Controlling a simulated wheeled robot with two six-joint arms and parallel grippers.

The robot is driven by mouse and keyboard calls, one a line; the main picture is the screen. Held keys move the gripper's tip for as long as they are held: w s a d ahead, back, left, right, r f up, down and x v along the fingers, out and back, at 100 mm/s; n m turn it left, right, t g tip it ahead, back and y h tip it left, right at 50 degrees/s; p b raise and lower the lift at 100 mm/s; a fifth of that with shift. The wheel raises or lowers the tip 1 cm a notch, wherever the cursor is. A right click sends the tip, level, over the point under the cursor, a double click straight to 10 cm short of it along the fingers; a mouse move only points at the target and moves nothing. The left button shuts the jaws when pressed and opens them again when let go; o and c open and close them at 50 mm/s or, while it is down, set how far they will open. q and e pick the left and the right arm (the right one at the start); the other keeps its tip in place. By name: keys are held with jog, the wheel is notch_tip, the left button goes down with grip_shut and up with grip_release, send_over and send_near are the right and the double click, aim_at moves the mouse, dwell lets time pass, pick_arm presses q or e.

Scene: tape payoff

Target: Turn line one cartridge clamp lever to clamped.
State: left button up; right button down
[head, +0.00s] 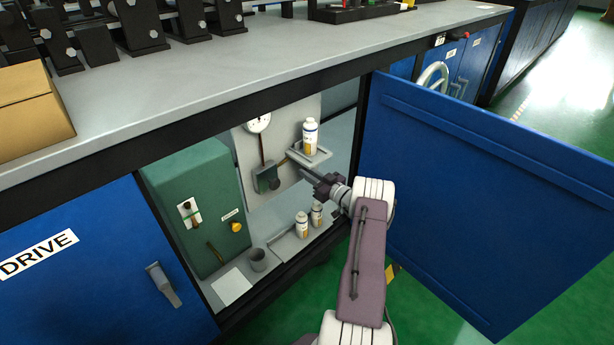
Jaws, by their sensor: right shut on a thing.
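My right gripper (306,173) reaches into the open cabinet, just below the bracket (318,160) on the grey back panel. It is shut on a small part there, which seems to be the clamp lever; the jaws hide most of it, so its angle cannot be told. A white bottle-like cartridge (310,137) with an orange-yellow label stands upright on the bracket. A dark grey valve block (266,178) with a pipe is left of the bracket. My left gripper is not in view.
The blue door (490,190) stands open at the right of my arm. Two more bottles (302,225) (317,213) stand in a tray low in the cabinet. A cup (258,260) and a green box (197,210) are to the left. The worktop (250,85) edge overhangs the opening.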

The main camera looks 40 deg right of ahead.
jog(key=shift+f, duration=0.1)
dwell(0.4)
jog(key=c, duration=1.7)
grip_release()
jog(key=s+p, duration=0.1)
jog(key=s, duration=0.2)
jog(key=s+p, duration=0.2)
jog(key=s, duration=0.1)
jog(key=s+p, duration=0.2)
jog(key=s, duration=0.1)
jog(key=shift+d, duration=0.3)
